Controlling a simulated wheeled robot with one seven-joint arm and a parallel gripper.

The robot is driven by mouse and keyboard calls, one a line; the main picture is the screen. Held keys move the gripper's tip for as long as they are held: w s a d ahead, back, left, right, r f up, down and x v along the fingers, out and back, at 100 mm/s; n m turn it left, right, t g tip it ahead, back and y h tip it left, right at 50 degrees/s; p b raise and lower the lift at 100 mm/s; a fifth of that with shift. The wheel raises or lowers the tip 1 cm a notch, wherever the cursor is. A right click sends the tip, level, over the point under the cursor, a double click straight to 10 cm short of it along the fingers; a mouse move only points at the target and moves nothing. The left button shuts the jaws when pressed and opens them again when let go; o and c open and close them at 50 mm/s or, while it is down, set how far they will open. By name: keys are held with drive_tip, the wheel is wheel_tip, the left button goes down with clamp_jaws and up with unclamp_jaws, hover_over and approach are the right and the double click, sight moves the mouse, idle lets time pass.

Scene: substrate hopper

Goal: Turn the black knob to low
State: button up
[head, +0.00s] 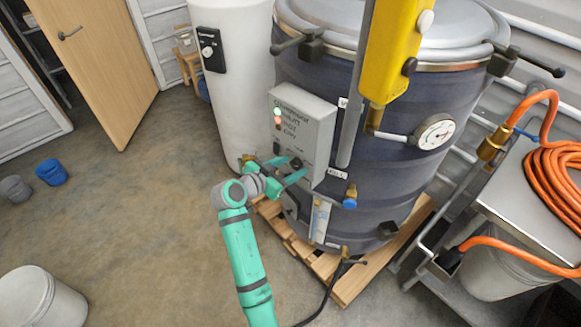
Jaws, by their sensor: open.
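A grey control box (316,130) is mounted on the front of the big dark drum. It has printed lettering, too small to read surely, and a green and a red light on its face. A small black knob (296,162) shows low on this face, partly hidden by my gripper; its pointer and setting are too small to read. My gripper (290,169) is open, with its teal fingers at the lower part of the box, around or just in front of the knob. I cannot tell whether they touch it.
The dark drum (390,170) stands on a wooden pallet (352,285). A yellow post (392,50) and a dial gauge (436,131) are right of the box. A white tank (233,100) stands behind left. A cart (535,200) with orange hose is at right. Floor at left is mostly clear.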

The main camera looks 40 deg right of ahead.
drive_tip(key=shift+c, duration=0.2)
drive_tip(key=c, duration=1)
drive_tip(key=n+g, duration=0.2)
drive_tip(key=n, duration=0.2)
drive_tip(key=shift+w+g+h, duration=0.25)
drive_tip(key=shift+g+h, duration=0.05)
drive_tip(key=shift+g, duration=0.1)
drive_tip(key=n+g, duration=0.1)
drive_tip(key=n, duration=0.1)
drive_tip(key=n+g+h, duration=0.1)
drive_tip(key=n, duration=0.1)
drive_tip(key=shift+w+a+f, duration=0.1)
drive_tip(key=shift+w+f, duration=0.05)
drive_tip(key=shift+f, duration=0.05)
drive_tip(key=o, duration=1)
